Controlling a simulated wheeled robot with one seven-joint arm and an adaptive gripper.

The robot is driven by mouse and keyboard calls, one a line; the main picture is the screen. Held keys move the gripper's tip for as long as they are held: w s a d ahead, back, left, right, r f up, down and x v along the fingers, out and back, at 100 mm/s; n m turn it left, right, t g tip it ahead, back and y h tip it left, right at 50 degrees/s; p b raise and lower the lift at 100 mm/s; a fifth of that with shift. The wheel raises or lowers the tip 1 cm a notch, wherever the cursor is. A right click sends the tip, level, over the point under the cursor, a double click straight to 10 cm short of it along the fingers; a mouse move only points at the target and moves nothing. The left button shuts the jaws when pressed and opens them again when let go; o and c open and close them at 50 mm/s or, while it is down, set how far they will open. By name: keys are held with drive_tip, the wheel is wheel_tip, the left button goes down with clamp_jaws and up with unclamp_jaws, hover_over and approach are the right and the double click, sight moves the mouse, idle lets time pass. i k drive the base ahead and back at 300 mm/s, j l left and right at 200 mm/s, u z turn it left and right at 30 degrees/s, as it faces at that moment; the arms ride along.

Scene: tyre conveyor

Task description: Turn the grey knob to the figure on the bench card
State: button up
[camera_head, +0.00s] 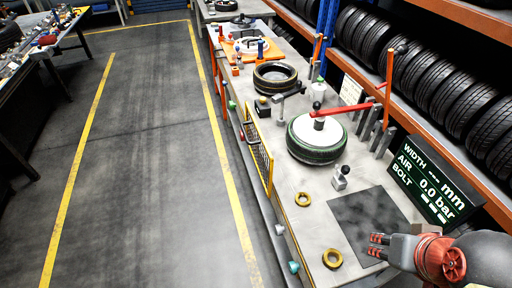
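A small grey fitting with a rounded top (341,179) stands on the bench, in front of the tyre; it may be the grey knob, but its markings are too small to read. A small white card (351,91) with dark print stands at the back of the bench; its figure is unreadable here. My gripper (378,246) is at the lower right, over the right edge area of a dark mat. Its two red-striped fingers show a small gap and hold nothing visible. It is apart from the grey fitting, to its lower right.
A tyre with a white disc (312,138) lies under a red arm (340,109). Yellow rings (332,259) lie near the dark mat (365,217). Open floor lies left.

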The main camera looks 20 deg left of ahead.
sight(279, 229)
drive_tip(key=j, duration=1.55)
drive_tip(key=k+u, duration=0.05)
drive_tip(key=k, duration=0.05)
